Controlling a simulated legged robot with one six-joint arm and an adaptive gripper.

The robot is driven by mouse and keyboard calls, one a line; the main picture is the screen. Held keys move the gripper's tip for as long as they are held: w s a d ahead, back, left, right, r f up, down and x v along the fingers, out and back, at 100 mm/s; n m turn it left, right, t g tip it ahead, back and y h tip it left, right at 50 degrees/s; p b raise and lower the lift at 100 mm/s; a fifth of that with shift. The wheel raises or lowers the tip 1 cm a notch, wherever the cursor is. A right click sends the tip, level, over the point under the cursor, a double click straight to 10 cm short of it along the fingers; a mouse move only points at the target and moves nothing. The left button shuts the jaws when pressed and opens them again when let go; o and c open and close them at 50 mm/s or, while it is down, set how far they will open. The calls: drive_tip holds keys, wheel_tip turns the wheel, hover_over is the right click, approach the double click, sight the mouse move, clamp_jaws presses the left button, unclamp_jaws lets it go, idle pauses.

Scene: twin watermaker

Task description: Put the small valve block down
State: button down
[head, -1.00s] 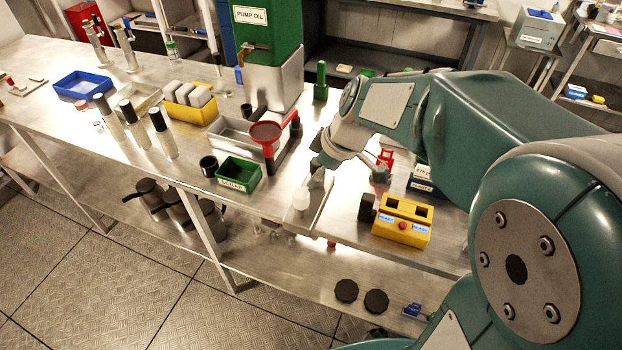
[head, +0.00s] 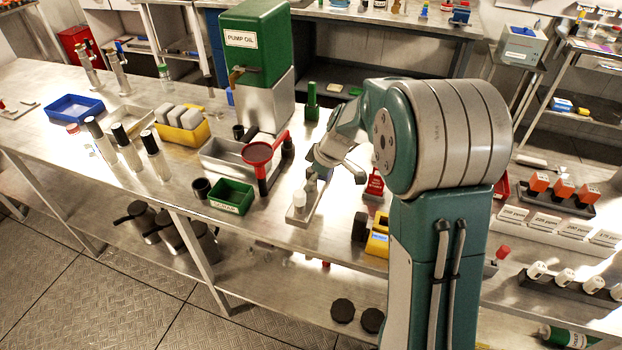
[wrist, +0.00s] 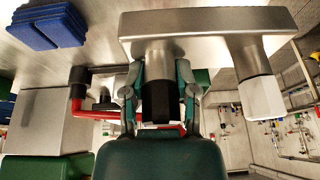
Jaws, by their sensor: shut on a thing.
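The small valve block (head: 311,208) is a flat metal piece with two posts, near the front edge of the bench. One post has a white cap (head: 299,199); the cap also shows at the right of the wrist view (wrist: 262,98). My gripper (head: 316,174) is above the block's far part. In the wrist view my gripper (wrist: 164,85) is shut around the block's other post, which has a black end, and the block's metal body (wrist: 205,22) lies beyond the fingertips. I cannot tell whether its underside touches the bench.
A red funnel stand (head: 258,153) and green scrap bin (head: 231,197) stand left of the block. A yellow device (head: 377,244) and a red item (head: 374,186) are to its right. The green pump oil tank (head: 255,45) stands behind.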

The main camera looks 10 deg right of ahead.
sight(312, 189)
drive_tip(key=shift+w+d+f, duration=0.1)
drive_tip(key=shift+w+f, duration=0.2)
drive_tip(key=shift+w, duration=0.05)
drive_tip(key=shift+w+f, duration=0.1)
drive_tip(key=shift+f, duration=1.55)
drive_tip(key=shift+c, duration=1.9)
unclamp_jaws()
drive_tip(key=shift+f, duration=0.15)
drive_tip(key=v, duration=1.2)
drive_tip(key=s+a+r+m+t+h, duration=0.1)
drive_tip(key=s+a+r+m, duration=0.1)
drive_tip(key=s+r, duration=0.3)
drive_tip(key=s+a+r+m+h, duration=0.1)
drive_tip(key=s+a+r+m, duration=0.15)
drive_tip(key=s, duration=0.55)
drive_tip(key=s+m+t+h, duration=0.2)
drive_tip(key=s+m, duration=0.4)
drive_tip(key=s, duration=0.8)
drive_tip(key=shift+d+r+m, duration=0.2)
drive_tip(key=shift+r+m, duration=0.15)
drive_tip(key=shift+r, duration=0.05)
